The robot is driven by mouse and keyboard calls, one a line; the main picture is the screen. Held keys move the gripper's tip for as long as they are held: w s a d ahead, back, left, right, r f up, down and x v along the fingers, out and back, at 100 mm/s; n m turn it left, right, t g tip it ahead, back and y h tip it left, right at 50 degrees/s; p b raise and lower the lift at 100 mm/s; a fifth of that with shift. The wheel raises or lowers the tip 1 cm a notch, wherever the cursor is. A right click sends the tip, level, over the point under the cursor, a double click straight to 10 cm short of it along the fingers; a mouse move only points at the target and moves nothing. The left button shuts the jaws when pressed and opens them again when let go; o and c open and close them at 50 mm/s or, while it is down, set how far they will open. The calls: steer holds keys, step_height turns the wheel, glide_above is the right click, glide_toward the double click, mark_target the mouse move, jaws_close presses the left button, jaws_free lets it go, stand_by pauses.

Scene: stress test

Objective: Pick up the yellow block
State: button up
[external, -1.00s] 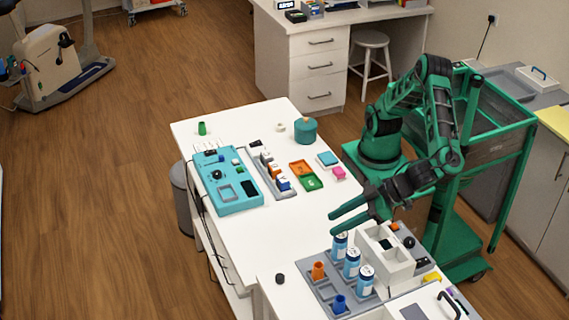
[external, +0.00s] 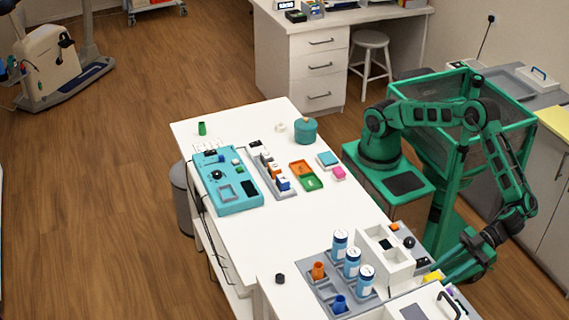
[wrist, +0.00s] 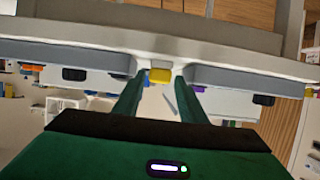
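The yellow block (external: 432,276) lies at the right side of the white table, beside the tray area. It also shows in the wrist view (wrist: 160,76), just beyond the fingertips and in line with the gap between them. My gripper (external: 443,266) is low at the table's right edge, right beside the block, pointing left. In the wrist view my gripper (wrist: 157,78) has its two green fingers apart with nothing held between them. Whether a fingertip touches the block, I cannot tell.
A white divided box (external: 385,258) stands behind and left of the block. A grey tray (external: 318,290) holds several blue-white cans and cups. A white case with a dark handle (external: 447,304) lies close in front. The table's middle (external: 275,235) is clear.

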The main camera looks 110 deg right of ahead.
mark_target(434, 277)
steer(key=shift+x, duration=2.1)
steer(key=shift+r, duration=0.1)
steer(key=c, duration=0.8)
